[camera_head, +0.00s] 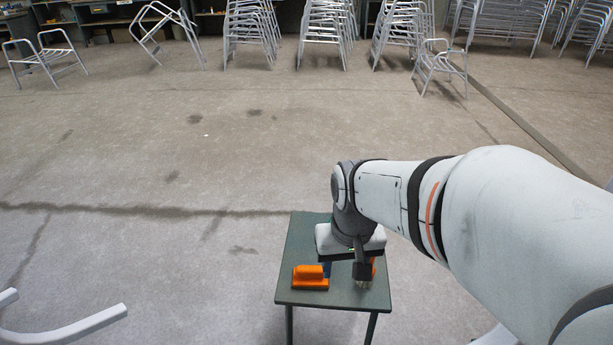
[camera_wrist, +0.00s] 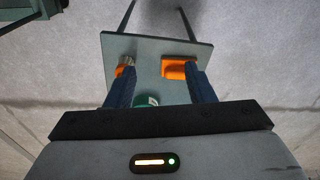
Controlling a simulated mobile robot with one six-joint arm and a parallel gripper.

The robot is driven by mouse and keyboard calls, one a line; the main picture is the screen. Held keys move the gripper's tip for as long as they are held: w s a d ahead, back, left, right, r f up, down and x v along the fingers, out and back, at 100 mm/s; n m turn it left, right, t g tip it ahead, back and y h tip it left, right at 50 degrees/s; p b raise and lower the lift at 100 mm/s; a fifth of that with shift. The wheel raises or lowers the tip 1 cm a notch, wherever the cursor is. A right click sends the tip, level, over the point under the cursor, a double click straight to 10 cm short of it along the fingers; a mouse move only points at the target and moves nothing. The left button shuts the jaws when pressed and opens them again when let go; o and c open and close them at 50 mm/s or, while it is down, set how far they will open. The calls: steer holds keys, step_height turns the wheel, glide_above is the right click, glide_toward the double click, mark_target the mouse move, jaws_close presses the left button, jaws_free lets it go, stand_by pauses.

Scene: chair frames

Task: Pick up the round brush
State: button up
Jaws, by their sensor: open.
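The round brush, with an orange handle and pale bristles, lies on the small table in the wrist view (camera_wrist: 125,66), at the left, close to the left fingertip. In the head view its bristle end (camera_head: 363,285) shows at the table's right side, partly hidden by my gripper. My gripper (camera_wrist: 160,82) is open, with two blue fingers pointing down over the table and nothing between them that I can see held. In the head view my gripper (camera_head: 347,268) hangs over the table. I cannot tell its exact height above the top.
The small grey-green table (camera_head: 340,299) also bears an orange block-like object (camera_head: 310,277), left of my gripper. A green round thing (camera_wrist: 147,101) is partly hidden by my gripper. Stacked chair frames (camera_head: 323,30) stand far back. A bent white tube (camera_head: 75,328) is at lower left.

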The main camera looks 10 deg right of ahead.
steer(key=w+d+f+m+p, duration=0.1)
steer(key=w+d+m, duration=0.2)
steer(key=m, duration=0.1)
steer(key=w+d+f+m+p, duration=0.1)
steer(key=w+d+f+m, duration=0.1)
steer(key=w+d+m, duration=0.1)
steer(key=w+d+f+m+g+p, duration=0.1)
steer(key=w+d+f+m, duration=0.1)
steer(key=w+d+m, duration=0.2)
steer(key=shift+w+d+m+p, duration=0.1)
steer(key=shift+d+m+p, duration=0.4)
steer(key=shift+m, duration=0.7)
steer(key=f, duration=0.2)
steer(key=b, duration=0.1)
steer(key=shift+w+d+f, duration=0.1)
steer(key=shift+d+f, duration=0.15)
steer(key=shift+f, duration=0.15)
step_height(320, 180, down, 5)
steer(key=shift+w+f+b, duration=0.1)
steer(key=shift+f+b, duration=0.05)
steer(key=shift+b, duration=0.8)
jaws_close()
